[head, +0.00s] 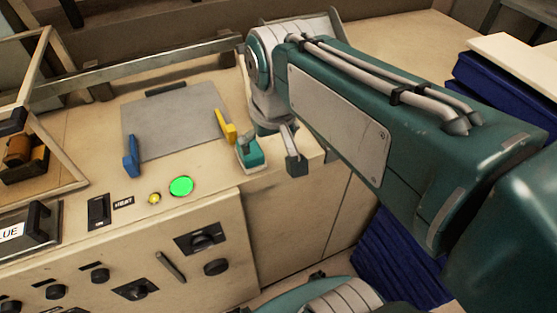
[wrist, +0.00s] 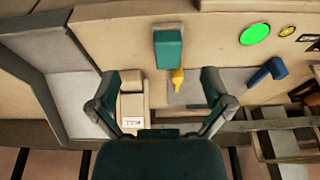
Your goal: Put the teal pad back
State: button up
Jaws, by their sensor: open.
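The teal pad (wrist: 168,50) is a small upright-looking block in the wrist view, at the top centre. In the head view the teal pad (head: 254,157) shows at the desk's right front, partly crowded by my arm's end. My gripper (wrist: 160,128) is open and empty, its two fingers spread wide. The pad appears beyond the fingertips, between their lines and apart from them. A grey plate (head: 170,125) lies on the desk, with a yellow pad (head: 225,126) at its right edge and a blue pad (head: 131,160) at its left front corner.
A lit green button (head: 181,186) and a small yellow button (head: 154,198) sit in front of the plate. A pale block labelled NULL (wrist: 132,105) is close to my left finger in the wrist view. A framed case (head: 60,165) stands at the left.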

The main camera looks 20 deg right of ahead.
jog(key=s+f+t, duration=0.2)
jog(key=s+f, duration=0.1)
jog(key=s, duration=0.3)
jog(key=shift+d+t, duration=0.3)
jog(key=shift+s+f, duration=0.1)
